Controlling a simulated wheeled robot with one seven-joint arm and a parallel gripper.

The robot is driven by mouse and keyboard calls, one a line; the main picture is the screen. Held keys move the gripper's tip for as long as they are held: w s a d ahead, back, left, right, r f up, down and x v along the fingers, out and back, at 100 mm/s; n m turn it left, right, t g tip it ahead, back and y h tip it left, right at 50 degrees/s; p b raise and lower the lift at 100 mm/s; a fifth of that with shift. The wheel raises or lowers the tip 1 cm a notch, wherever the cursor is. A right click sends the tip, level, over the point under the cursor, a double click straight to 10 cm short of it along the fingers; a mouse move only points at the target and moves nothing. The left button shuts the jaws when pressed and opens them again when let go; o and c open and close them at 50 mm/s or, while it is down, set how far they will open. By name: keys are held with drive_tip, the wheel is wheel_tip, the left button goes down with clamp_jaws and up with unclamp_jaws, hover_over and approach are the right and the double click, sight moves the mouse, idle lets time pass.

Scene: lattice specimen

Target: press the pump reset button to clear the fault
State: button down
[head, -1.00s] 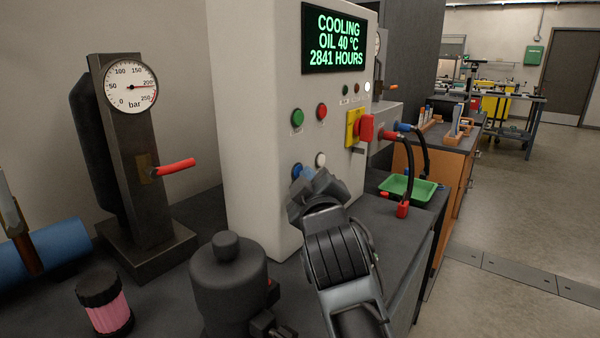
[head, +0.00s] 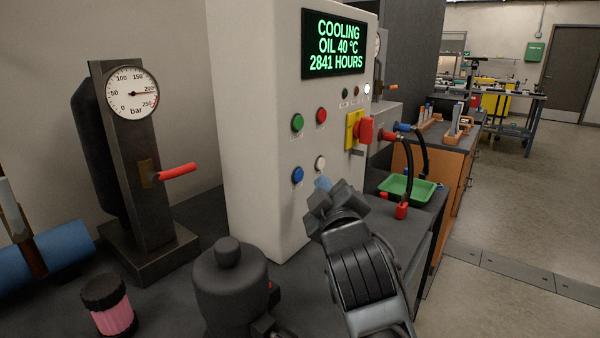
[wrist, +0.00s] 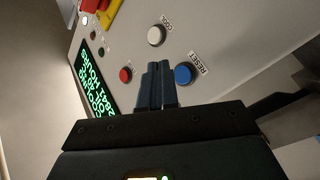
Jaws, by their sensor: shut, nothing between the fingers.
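The blue button (head: 297,175) sits low on the front of the white pump cabinet (head: 262,110). In the wrist view the blue button (wrist: 184,74) has the label RESET beside it. The cabinet's screen (head: 334,42) reads COOLING, OIL 40 °C, 2841 HOURS. My gripper (head: 322,184) is shut and empty, in front of the cabinet, to the right of and slightly below the blue button in the head view. In the wrist view my gripper's fingertips (wrist: 155,68) lie just left of the blue button. I see no clear contact with it.
A white button (head: 320,163), green button (head: 297,123), red button (head: 321,116) and red-yellow switch (head: 362,130) share the panel. A gauge stand (head: 140,180) with a red lever is at left. A dark cylindrical unit (head: 230,285) stands in front. A green tray (head: 407,187) lies right.

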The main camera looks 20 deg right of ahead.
drive_tip(key=shift+s+d+p, duration=0.3)
drive_tip(key=shift+s+d, duration=0.15)
drive_tip(key=shift+s, duration=0.2)
drive_tip(key=shift+s+d+p, duration=0.25)
drive_tip(key=shift+s+d, duration=0.2)
drive_tip(key=shift+s, duration=0.15)
drive_tip(key=s+f, duration=0.3)
drive_tip(key=s, duration=0.1)
drive_tip(key=s+d+f+y, duration=0.1)
drive_tip(key=s+f, duration=0.2)
drive_tip(key=f, duration=0.1)
drive_tip(key=s+f+y, duration=0.1)
drive_tip(key=s+f, duration=0.3)
drive_tip(key=shift+s+d+g, duration=0.2)
drive_tip(key=shift+s+g, duration=0.1)
drive_tip(key=shift+g, duration=0.1)
drive_tip(key=s+f+m+g+y, duration=0.1)
drive_tip(key=s+f+m, duration=0.15)
drive_tip(key=s, duration=0.95)
drive_tip(key=s+f+m+g+y, duration=0.1)
drive_tip(key=s+f, duration=0.3)
drive_tip(key=s, duration=0.9)
drive_tip(key=s+a+r+m, duration=0.1)
drive_tip(key=s+m, duration=0.1)
drive_tip(key=s, duration=0.3)
drive_tip(key=s+r+m+g, duration=0.1)
drive_tip(key=s+r+m, duration=0.1)
drive_tip(key=s, duration=0.4)
drive_tip(key=shift+a+r+h, duration=0.15)
drive_tip(key=shift+a+h, duration=0.25)
